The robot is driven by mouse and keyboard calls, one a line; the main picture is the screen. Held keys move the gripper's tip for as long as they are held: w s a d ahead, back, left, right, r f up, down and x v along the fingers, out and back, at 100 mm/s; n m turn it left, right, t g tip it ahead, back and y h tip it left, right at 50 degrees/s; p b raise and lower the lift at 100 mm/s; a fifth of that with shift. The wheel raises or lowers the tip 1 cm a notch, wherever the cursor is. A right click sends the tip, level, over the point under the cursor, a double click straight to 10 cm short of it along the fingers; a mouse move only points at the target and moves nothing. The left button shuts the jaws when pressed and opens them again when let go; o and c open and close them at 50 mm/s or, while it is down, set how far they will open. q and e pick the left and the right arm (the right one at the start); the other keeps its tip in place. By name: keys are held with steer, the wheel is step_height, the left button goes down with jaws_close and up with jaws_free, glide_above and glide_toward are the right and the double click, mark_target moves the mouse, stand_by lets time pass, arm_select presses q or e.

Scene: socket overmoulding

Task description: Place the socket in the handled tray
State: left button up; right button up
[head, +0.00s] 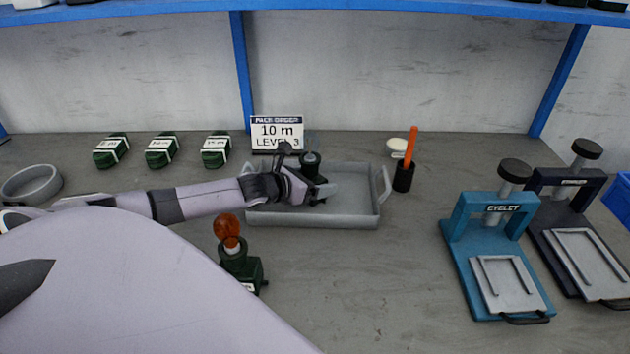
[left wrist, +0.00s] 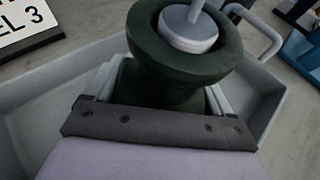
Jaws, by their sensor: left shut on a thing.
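The socket (head: 311,163) is dark green with a flared collar and a grey stem rising from its top. My left gripper (head: 318,191) is shut on it over the handled tray (head: 355,218), a shallow grey tray with a handle at its end. In the left wrist view the socket (left wrist: 160,83) stands between the finger pads, collar up, with tray walls around it. Its base is hidden, so I cannot tell whether it touches the tray floor. My right gripper is not in view.
A green piece with an orange-brown bulb (head: 229,226) stands in front of the tray. A sign (head: 277,133) stands behind it. A dark cup (head: 403,178) holding an orange stick is at its right. Presses, teal (head: 463,235) and dark (head: 560,205), stand further right. Green boxes (head: 162,151) line the back left.

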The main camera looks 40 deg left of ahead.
arm_select(q)
steer(key=shift+f, duration=0.15)
steer(key=o, duration=1)
steer(key=shift+c, duration=0.2)
steer(key=shift+s+r, duration=0.1)
steer(key=shift+r, duration=0.15)
steer(key=shift+s+r+p, duration=0.3)
steer(key=shift+s+p, duration=0.3)
steer(key=shift+p, duration=0.3)
steer(key=p+v, duration=0.5)
steer(key=v, duration=0.3)
steer(key=shift+a+f+p, duration=0.1)
steer(key=shift+f+p, duration=0.05)
steer(key=shift+p, duration=0.2)
steer(key=shift+s, duration=0.4)
steer(key=shift+v, duration=0.95)
